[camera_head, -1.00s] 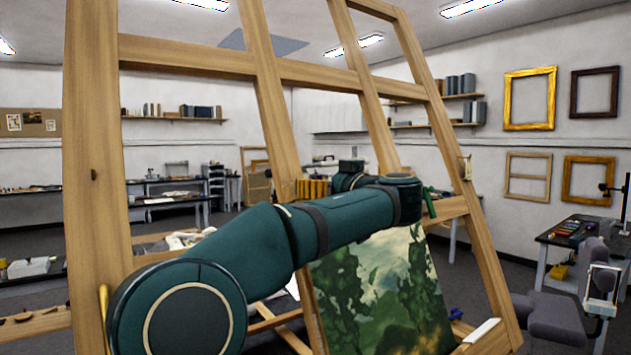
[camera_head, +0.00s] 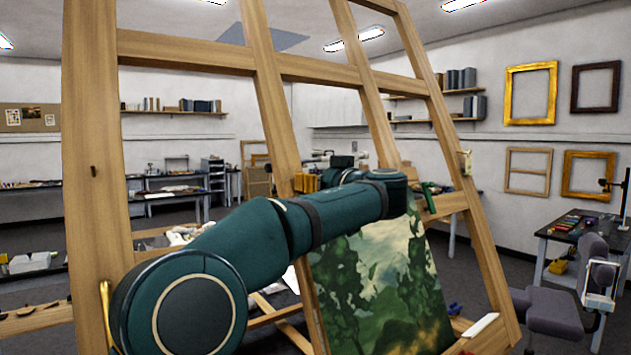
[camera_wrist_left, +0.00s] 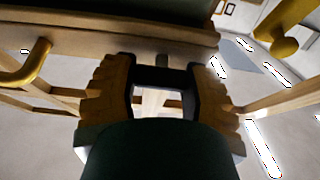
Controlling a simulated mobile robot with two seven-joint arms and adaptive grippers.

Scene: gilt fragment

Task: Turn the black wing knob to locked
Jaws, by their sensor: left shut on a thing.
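The wooden easel (camera_head: 98,180) stands close in front of me in the head view, with my left arm reaching across it. In the left wrist view my left gripper (camera_wrist_left: 163,76) has its two ribbed brown fingers on either side of a dark piece (camera_wrist_left: 162,78), which looks like the black wing knob, by a wooden bar (camera_wrist_left: 80,45). The gripper is shut on it. The knob's angle and any locked mark cannot be made out. In the head view the knob does not show clearly. My right gripper is in neither view.
A green landscape painting (camera_head: 375,285) leans at the easel's lower right, below my forearm. A brass hook (camera_wrist_left: 28,65) and a rounded brass piece (camera_wrist_left: 284,46) flank the gripper. A padded chair (camera_head: 552,312) stands at right; benches line the walls.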

